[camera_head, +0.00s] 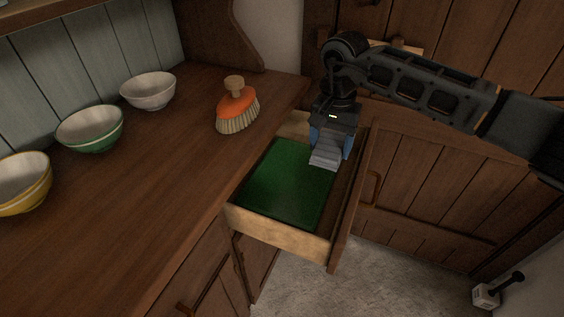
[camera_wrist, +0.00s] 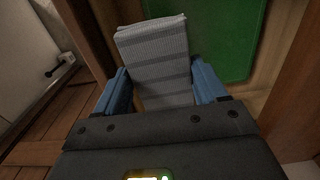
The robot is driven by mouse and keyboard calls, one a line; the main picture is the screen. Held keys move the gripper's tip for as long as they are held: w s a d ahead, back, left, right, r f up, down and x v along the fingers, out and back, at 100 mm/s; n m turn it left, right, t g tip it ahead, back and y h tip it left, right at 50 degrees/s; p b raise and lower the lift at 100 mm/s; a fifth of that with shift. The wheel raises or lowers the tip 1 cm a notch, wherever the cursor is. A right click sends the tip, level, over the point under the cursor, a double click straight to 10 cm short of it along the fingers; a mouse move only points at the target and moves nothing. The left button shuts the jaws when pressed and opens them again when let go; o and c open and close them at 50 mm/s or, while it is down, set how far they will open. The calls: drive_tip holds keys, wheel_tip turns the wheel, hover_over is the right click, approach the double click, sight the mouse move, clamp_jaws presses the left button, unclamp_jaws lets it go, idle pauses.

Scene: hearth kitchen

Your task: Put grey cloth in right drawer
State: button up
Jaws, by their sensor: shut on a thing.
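The grey cloth (camera_head: 325,157) is folded, with darker stripes. My gripper (camera_head: 331,140) is shut on it, with a blue finger on each side. In the wrist view the cloth (camera_wrist: 158,62) stands out between the blue fingers of my gripper (camera_wrist: 164,92). The open drawer (camera_head: 277,229) has a pale wooden box and a green bottom lining (camera_head: 288,183). The cloth is over the drawer's right part, near its front panel. I cannot tell whether it touches the lining, which also shows in the wrist view (camera_wrist: 222,35).
An orange brush (camera_head: 237,104) stands on the wooden counter (camera_head: 165,165) left of the drawer. A white bowl (camera_head: 148,91), a green bowl (camera_head: 90,129) and a yellow bowl (camera_head: 25,185) line the back. Most of the drawer's lining is bare.

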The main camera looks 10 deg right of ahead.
wheel_tip(320, 180, down, 10)
drive_tip(key=shift+w+r, duration=0.1)
idle(0.4)
drive_tip(key=shift+f, duration=0.45)
drive_tip(key=shift+f+b, duration=0.2)
drive_tip(key=shift+b, duration=0.1)
drive_tip(key=o, duration=1.1)
drive_tip(key=shift+r, duration=0.1)
wheel_tip(320, 180, up, 13)
drive_tip(key=shift+r+p, duration=0.1)
drive_tip(key=shift+p, duration=0.3)
